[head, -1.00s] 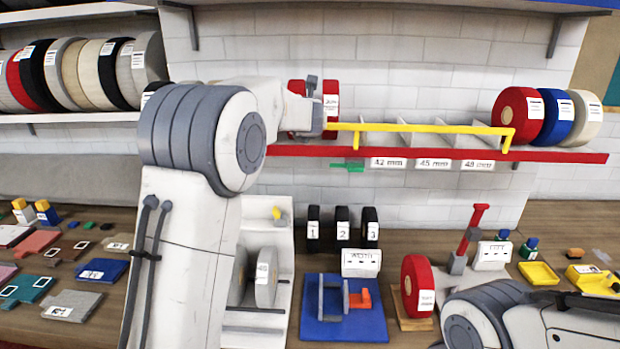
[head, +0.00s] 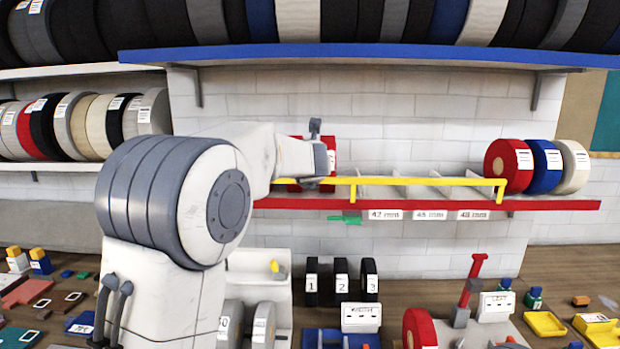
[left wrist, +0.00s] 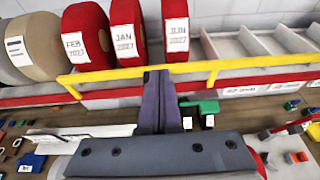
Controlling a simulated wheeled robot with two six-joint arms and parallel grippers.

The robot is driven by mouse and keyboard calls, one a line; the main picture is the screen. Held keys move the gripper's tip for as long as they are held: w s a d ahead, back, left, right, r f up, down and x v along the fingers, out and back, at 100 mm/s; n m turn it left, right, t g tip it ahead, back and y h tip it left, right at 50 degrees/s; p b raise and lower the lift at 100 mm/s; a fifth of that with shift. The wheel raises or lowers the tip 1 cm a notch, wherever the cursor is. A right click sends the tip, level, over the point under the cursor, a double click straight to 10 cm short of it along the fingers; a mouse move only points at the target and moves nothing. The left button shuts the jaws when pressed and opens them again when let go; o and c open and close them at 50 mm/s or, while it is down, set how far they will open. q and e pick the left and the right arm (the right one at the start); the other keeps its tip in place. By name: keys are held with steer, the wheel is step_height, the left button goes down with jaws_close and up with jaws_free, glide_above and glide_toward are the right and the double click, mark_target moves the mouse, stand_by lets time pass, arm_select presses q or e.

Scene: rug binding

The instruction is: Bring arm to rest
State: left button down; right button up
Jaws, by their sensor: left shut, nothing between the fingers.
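My left arm rises from the lower left of the head view and reaches toward the wall shelf. My left gripper (head: 320,160) is near the yellow rail (head: 420,181), in front of a red roll (head: 330,150) that it partly covers. In the left wrist view, the left gripper's dark fingers (left wrist: 159,98) are together with nothing between them. They overlap the yellow rail (left wrist: 235,65) in that picture; I cannot tell whether they touch it. Red rolls labelled FEB (left wrist: 88,35), JAN (left wrist: 127,30) and JUN (left wrist: 175,28) stand behind the rail. My right gripper is not in view.
The red-edged shelf (head: 560,204) has grey dividers and holds red, blue and cream rolls at its right. A blue-edged shelf (head: 400,52) full of rolls runs above. The bench holds black rolls (head: 341,276), a red roll (head: 420,328) and a yellow tray (head: 545,324).

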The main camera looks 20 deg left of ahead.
arm_select(q)
step_height(320, 180, up, 5)
steer(key=s+a+p, duration=0.1)
steer(key=s+p, duration=0.1)
steer(key=s+d+f+m+h+b, duration=0.2)
steer(key=d+f+m+h, duration=0.1)
steer(key=d+m, duration=0.45)
steer(key=s+d+f+m+h+b, duration=0.35)
steer(key=d+m, duration=0.25)
steer(key=d, duration=0.3)
steer(key=s+d+f+m+g+h+b, duration=0.2)
steer(key=s+d+f+m+g+h, duration=0.2)
steer(key=s+d+f+m, duration=0.75)
steer(key=s+d+f+m+g+b, duration=0.1)
steer(key=s+f+m+g+b, duration=0.4)
steer(key=s+f+m, duration=0.75)
steer(key=s+a+f+m+g+y+b, duration=0.1)
steer(key=s+a+f+m, duration=0.3)
steer(key=s, duration=0.4)
steer(key=s+a+f+m+g+y+b, duration=0.1)
steer(key=s+a+f+m+g+y, duration=0.3)
steer(key=s, duration=0.4)
step_height(320, 180, down, 3)
steer(key=shift+s+a+r+m+y, duration=0.1)
steer(key=shift+s+a+m+y, duration=0.25)
steer(key=shift+a, duration=0.45)
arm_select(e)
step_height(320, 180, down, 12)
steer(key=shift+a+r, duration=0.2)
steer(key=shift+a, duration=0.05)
